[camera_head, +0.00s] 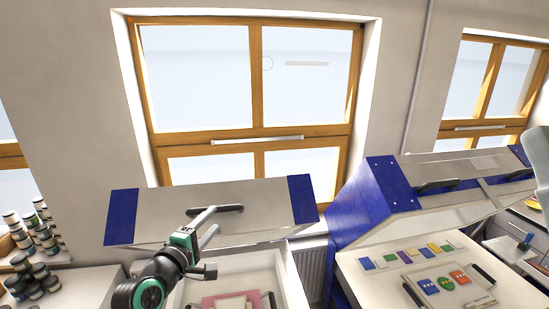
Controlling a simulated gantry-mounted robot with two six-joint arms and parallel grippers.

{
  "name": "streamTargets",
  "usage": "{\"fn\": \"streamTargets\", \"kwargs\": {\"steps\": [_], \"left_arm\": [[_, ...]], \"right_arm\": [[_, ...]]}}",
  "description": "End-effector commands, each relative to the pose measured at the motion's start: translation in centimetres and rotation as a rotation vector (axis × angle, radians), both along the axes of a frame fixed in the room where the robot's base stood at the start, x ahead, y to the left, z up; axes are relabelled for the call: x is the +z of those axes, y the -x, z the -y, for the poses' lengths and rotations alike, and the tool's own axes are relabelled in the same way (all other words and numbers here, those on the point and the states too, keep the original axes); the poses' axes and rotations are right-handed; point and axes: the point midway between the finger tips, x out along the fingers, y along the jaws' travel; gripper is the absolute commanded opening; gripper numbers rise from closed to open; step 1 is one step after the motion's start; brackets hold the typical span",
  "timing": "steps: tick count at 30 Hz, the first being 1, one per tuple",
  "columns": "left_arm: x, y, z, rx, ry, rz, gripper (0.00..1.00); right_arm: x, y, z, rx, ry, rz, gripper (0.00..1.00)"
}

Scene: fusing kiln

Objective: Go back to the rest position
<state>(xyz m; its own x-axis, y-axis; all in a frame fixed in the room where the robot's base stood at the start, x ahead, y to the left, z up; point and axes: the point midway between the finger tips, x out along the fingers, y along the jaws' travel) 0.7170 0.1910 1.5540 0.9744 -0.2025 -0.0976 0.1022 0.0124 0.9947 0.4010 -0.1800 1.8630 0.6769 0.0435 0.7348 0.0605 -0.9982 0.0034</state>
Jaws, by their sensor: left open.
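My left gripper (216,219) is in front of the raised lid (265,205) of the left kiln. Its two grey fingers are apart with nothing between them. The fingertips overlap the dark lid handle (230,209) in the picture; I cannot tell whether they touch it. My left arm comes up from the bottom edge, over the left side of the kiln's white chamber (290,278). A pink board with pale pieces on it (211,301) lies in the chamber, partly cut off by the frame.
A blue and grey kiln (362,205) with a raised lid stands at right. Several dark jars (35,280) stand at far left. Windows fill the back wall.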

Motion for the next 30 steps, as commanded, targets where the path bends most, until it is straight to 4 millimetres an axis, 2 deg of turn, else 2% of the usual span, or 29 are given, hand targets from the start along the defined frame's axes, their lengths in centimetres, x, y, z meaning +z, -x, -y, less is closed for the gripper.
{"fn": "streamTargets", "kwargs": {"steps": [1, 4, 7, 8, 9, 11, 12, 15, 18, 19, 21, 24, 30], "left_arm": [[2.8, 0.8, 1.0, -0.009, -0.031, 0.075, 0.57], [9.3, 3.7, 2.8, -0.011, -0.171, 0.259, 0.57], [16.1, 8.4, 3.9, 0.031, -0.373, 0.469, 0.57], [18.1, 10.2, 4.1, 0.054, -0.44, 0.532, 0.57], [20.5, 12.7, 4.2, 0.096, -0.533, 0.616, 0.57], [23.9, 16.9, 4.2, 0.175, -0.675, 0.734, 0.57], [25.7, 19.7, 4.0, 0.239, -0.77, 0.801, 0.57], [29.2, 26.5, 2.9, 0.423, -0.997, 0.925, 0.57], [31.1, 31.5, 1.6, 0.607, -1.21, 0.97, 0.57], [31.3, 32.1, 1.3, 0.646, -1.27, 0.964, 0.57], [31.0, 31.8, 1.1, 0.678, -1.378, 0.929, 0.57], [30.9, 31.6, 1.1, 0.693, -1.445, 0.917, 0.57], [30.9, 31.6, 1.1, 0.696, -1.453, 0.916, 0.57]], "right_arm": [[0.0, 0.0, 0.0, 0.0, 0.0, 0.0, 0.5], [0.0, 0.0, 0.0, 0.0, 0.0, 0.0, 0.5], [0.0, 0.0, 0.0, 0.0, 0.0, 0.0, 0.5], [0.0, 0.0, 0.0, 0.0, 0.0, 0.0, 0.5], [0.0, 0.0, 0.0, 0.0, 0.0, 0.0, 0.5], [0.0, 0.0, 0.0, 0.0, 0.0, 0.0, 0.5], [0.0, 0.0, 0.0, 0.0, 0.0, 0.0, 0.5], [0.0, 0.0, 0.0, 0.0, 0.0, 0.0, 0.5], [0.0, 0.0, 0.0, 0.0, 0.0, 0.0, 0.5], [0.0, 0.0, 0.0, 0.0, 0.0, 0.0, 0.5], [0.0, 0.0, 0.0, 0.0, 0.0, 0.0, 0.5], [0.0, 0.0, 0.0, 0.0, 0.0, 0.0, 0.5], [0.0, 0.0, 0.0, 0.0, 0.0, 0.0, 0.5]]}}
